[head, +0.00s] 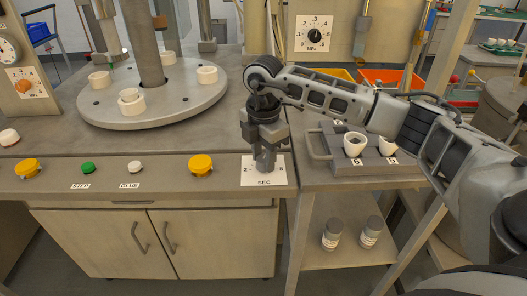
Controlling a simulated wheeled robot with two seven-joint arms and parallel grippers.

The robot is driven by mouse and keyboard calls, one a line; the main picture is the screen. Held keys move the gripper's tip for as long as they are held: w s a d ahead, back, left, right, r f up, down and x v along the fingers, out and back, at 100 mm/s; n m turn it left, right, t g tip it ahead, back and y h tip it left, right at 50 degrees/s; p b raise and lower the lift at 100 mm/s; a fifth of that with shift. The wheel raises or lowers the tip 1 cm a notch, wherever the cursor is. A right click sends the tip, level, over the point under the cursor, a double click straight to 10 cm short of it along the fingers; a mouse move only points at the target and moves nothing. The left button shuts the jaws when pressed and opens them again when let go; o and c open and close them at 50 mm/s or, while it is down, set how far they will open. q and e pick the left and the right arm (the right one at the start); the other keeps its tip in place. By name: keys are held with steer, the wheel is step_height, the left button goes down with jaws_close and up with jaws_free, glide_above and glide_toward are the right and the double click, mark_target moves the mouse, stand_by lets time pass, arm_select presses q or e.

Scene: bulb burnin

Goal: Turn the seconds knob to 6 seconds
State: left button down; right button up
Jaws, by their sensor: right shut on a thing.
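The seconds dial plate (262,178), white and marked SEC, lies on the sloped front panel at the right end of the bench. My right gripper (265,162) points straight down over the plate and is shut on the seconds knob. The gripper hides the knob and most of the scale, so I cannot read its setting. Only parts of the markings show beside the fingers. My left gripper is not in view.
Left along the panel are a yellow button (201,165), a white GLUE button (134,167), a green STEP button (88,168) and another yellow button (27,168). A round turntable (150,105) stands behind. A grey tray (372,167) with white cups is right of the gripper.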

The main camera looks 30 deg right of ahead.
mark_target(264, 159)
steer(key=shift+r+m, duration=0.15)
steer(key=shift+m, duration=0.45)
steer(key=shift+d+m, duration=0.1)
steer(key=shift+m, duration=0.2)
steer(key=o, duration=1)
step_height(264, 159, up, 16)
steer(key=shift+f+p, duration=0.1)
steer(key=shift+p, duration=0.45)
